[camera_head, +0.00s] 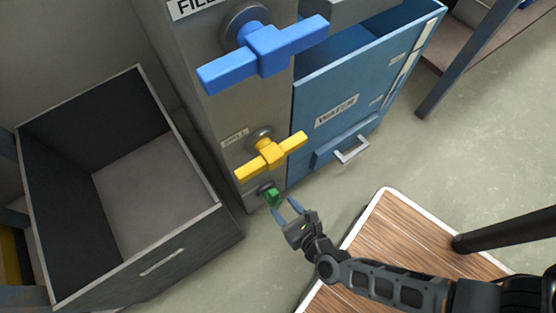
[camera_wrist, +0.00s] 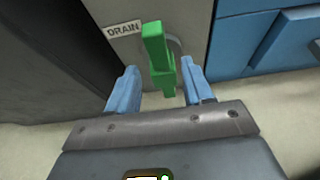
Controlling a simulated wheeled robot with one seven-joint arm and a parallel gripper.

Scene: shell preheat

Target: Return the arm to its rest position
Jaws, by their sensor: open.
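My gripper (camera_head: 289,209) is open at the low front of the grey cabinet (camera_head: 216,120), with my arm reaching in from the lower right. A green handle (camera_head: 273,197) is just in front of its fingertips. In the wrist view my gripper (camera_wrist: 157,85) has its two blue fingers apart, one on each side of the green handle (camera_wrist: 158,60). The handle sits upright beside a "DRAIN" label (camera_wrist: 123,29). Gaps show between the handle and both fingers.
Above are a yellow handle (camera_head: 270,155) and a blue handle (camera_head: 262,53). A blue "WATER" drawer (camera_head: 345,90) stands open at right. An open grey bin (camera_head: 150,258) is at left. A wood-topped surface (camera_head: 395,225) lies under my arm. Open floor (camera_head: 475,130) is at right.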

